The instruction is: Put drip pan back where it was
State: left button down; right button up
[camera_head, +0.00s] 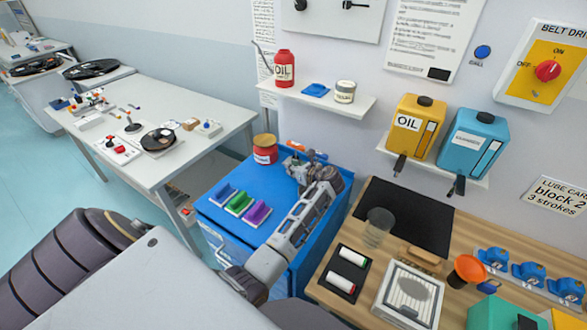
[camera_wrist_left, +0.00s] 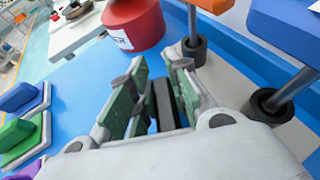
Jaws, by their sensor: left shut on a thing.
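My left gripper (camera_head: 299,168) is over the far part of the blue cart top (camera_head: 222,223). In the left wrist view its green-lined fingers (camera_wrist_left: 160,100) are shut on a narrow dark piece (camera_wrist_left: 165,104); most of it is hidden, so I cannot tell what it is. A pale tray with a ribbed surface and a grey patch (camera_head: 392,298) lies on the wooden bench at the right; it looks like a drip pan, but I cannot be sure. My right gripper is not in view.
A red tub (camera_head: 265,150) stands close beyond the gripper, left of an orange-topped post (camera_wrist_left: 288,78). Blue, green and purple blocks (camera_head: 239,203) sit on the cart's near left. The bench holds a black mat (camera_head: 420,222), a clear cup (camera_head: 377,228) and an orange funnel (camera_head: 468,270).

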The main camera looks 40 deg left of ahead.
pick_arm(q)
jog(key=c, duration=1.3)
grip_release()
jog(key=shift+c, duration=0.2)
jog(key=shift+d, duration=0.1)
jog(key=shift+v, duration=5.9)
